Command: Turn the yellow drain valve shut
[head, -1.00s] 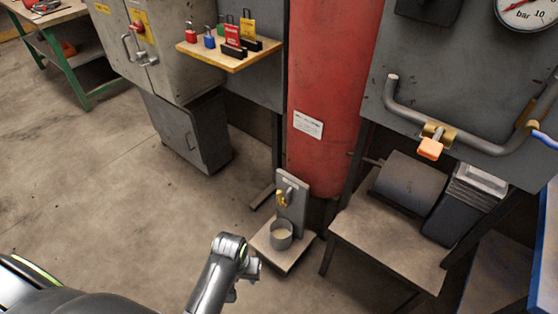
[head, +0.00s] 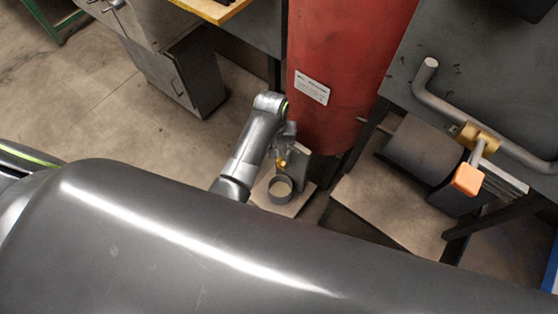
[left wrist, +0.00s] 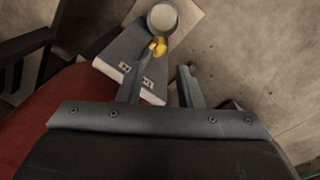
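The yellow drain valve (head: 281,162) sits low on a grey upright plate (head: 299,164) at the foot of the red tank. A round cup (head: 280,188) with pale contents stands just below it. My left gripper (head: 284,147) is at the plate, close to the valve, and partly covers it. In the left wrist view the valve (left wrist: 157,46) shows just beyond the gap between my two spread fingers (left wrist: 161,70). The left gripper is open and holds nothing; contact with the valve cannot be told. My right gripper is not in view.
The red tank (head: 345,60) rises right behind the valve. A low bench with a grey cylinder (head: 412,152) stands right of the tank. Floor (head: 80,120) is open at the left.

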